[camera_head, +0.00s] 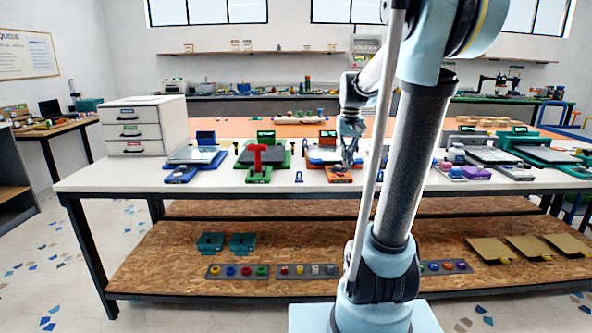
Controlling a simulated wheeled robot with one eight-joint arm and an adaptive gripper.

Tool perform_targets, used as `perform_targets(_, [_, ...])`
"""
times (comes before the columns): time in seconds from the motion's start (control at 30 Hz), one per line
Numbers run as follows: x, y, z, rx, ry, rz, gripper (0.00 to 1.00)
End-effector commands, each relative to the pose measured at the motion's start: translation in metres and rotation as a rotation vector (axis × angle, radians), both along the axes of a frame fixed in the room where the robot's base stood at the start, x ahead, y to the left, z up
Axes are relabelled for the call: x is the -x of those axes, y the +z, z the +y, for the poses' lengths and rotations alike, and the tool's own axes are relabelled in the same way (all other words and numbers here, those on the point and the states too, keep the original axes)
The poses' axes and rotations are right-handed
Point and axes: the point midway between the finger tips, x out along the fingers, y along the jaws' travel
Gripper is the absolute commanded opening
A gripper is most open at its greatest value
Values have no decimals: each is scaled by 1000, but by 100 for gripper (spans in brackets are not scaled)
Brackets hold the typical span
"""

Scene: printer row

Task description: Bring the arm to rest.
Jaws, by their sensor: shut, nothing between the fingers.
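My arm rises from its base at the lower right of the head view, goes up out of the top of the picture and comes back down over the white table (110,178). My gripper (350,158) points down above the orange printer (320,157), close to the small orange block in front of that printer (338,175). The fingers look shut and hold nothing. They are small in this view, so I cannot tell whether the tips touch the block. My arm hides part of the table to the right of the gripper.
A blue printer (194,160), a green printer (284,158) with a red T-shaped piece (257,154), and a purple block (476,173) line the table. A white drawer cabinet (146,125) stands at the left end. The lower shelf (160,272) holds trays and plates.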

Motion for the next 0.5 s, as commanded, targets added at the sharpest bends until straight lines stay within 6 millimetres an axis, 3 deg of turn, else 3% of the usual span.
perform_targets(0.1, [35,-8,1,0,2,-17,0])
perform_targets(0.5, [137,-50,2,2,8,-72,0])
